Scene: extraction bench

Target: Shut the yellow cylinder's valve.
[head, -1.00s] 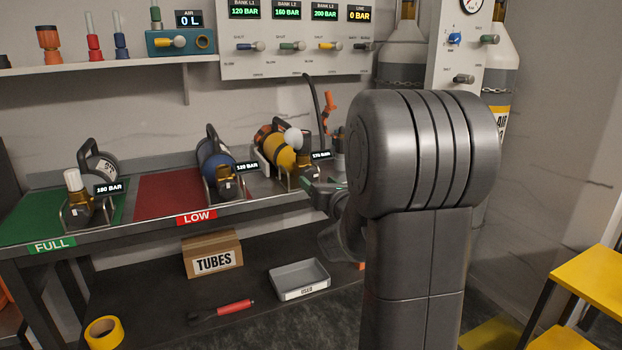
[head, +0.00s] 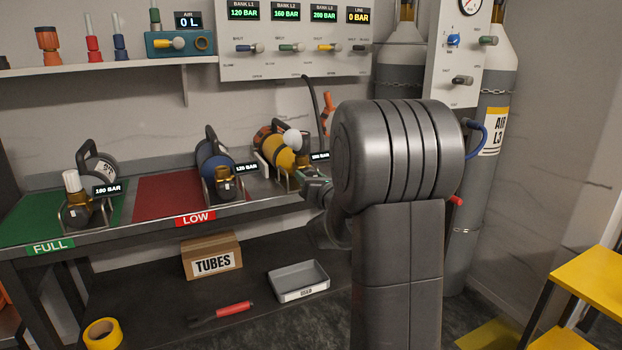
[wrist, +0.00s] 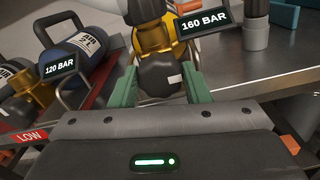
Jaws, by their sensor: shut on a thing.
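The yellow cylinder (head: 277,154) lies in a wire cradle at the right end of the bench, partly hidden by my arm in the head view. Its brass valve (wrist: 153,40) shows at the top of the wrist view, with a black knob (wrist: 160,78) towards me. My gripper (wrist: 163,86) has its green fingers on either side of the black knob and is shut on it. A tag (wrist: 204,21) beside the valve reads 160 BAR. In the head view only a little of my gripper (head: 316,190) shows, beside the cylinder.
A blue cylinder (head: 213,163) lies left of the yellow one, tagged 120 BAR. A grey cylinder (head: 98,170) lies on the green FULL mat (head: 30,222). A dark hose (head: 315,98) hangs behind the yellow cylinder. Tall grey cylinders (head: 492,80) stand at the right.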

